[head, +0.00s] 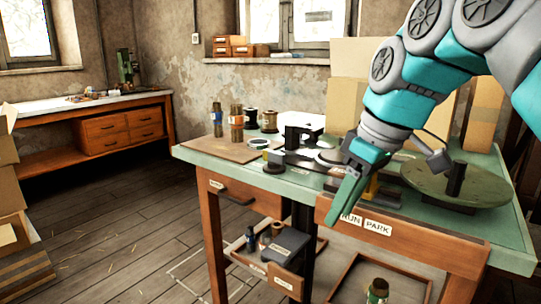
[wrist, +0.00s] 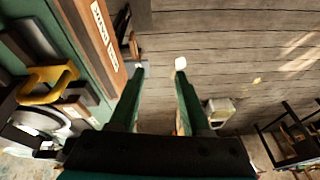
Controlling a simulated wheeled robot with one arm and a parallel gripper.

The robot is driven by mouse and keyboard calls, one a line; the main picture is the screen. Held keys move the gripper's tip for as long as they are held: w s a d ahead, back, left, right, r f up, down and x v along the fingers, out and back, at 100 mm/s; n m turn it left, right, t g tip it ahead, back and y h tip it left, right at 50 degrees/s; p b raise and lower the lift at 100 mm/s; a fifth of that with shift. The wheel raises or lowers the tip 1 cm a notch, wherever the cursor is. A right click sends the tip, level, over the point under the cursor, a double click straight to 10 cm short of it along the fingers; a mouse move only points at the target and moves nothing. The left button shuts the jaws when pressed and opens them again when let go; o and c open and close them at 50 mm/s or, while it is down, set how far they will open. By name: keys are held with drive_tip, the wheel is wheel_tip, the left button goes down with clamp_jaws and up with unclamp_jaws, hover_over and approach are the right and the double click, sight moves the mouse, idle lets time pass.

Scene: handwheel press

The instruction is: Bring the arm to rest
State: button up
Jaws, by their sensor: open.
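My gripper (head: 345,200) hangs at the front edge of the green-topped workbench (head: 225,152), pointing down, with my teal and grey arm reaching in from the upper right. In the wrist view its two green fingers (wrist: 160,75) are apart, with only the plank floor showing between them. It holds nothing. In the head view the fingers overlap the bench's front board, near a label (head: 377,227) reading "PARK". I cannot tell how far they are from the board.
A round green disc (head: 420,178) with a dark post lies on the bench's right side. A yellow part (wrist: 48,87) sits near the bench edge in the wrist view. Two brown cylinders (head: 237,125) stand on a board at the back left. Open floor (head: 120,235) lies left.

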drive_tip(key=s+d+f+m+g+h, duration=0.1)
drive_tip(key=s+f+m, duration=0.3)
drive_tip(key=s+f, duration=0.6)
drive_tip(key=s+d+f+m+g+h, duration=0.2)
drive_tip(key=s+f+m, duration=0.3)
drive_tip(key=s+f, duration=0.6)
wheel_tip(320, 180, down, 7)
drive_tip(key=shift+d+r+g, duration=0.2)
drive_tip(key=shift+g, duration=0.1)
